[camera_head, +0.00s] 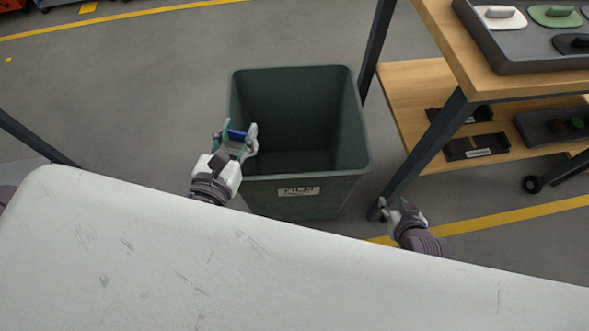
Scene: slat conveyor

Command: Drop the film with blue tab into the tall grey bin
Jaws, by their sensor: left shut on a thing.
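The tall grey bin (350,140) stands on the floor in the middle, open at the top, with a label reading FILM on its near side. My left gripper (236,134) is at the bin's left near rim. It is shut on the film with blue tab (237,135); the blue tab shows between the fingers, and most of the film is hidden. I cannot tell whether the film is over the opening or just outside it. My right gripper (388,206) is low to the right of the bin, near a dark table leg; its finger gap is too small to tell.
A pale scuffed surface (130,250) fills the foreground. At right a wooden shelf unit (410,90) holds a grey tray (520,55) with white, green and black pieces, and dark trays below. Its dark leg stands close to the bin's right side. Floor left of the bin is clear.

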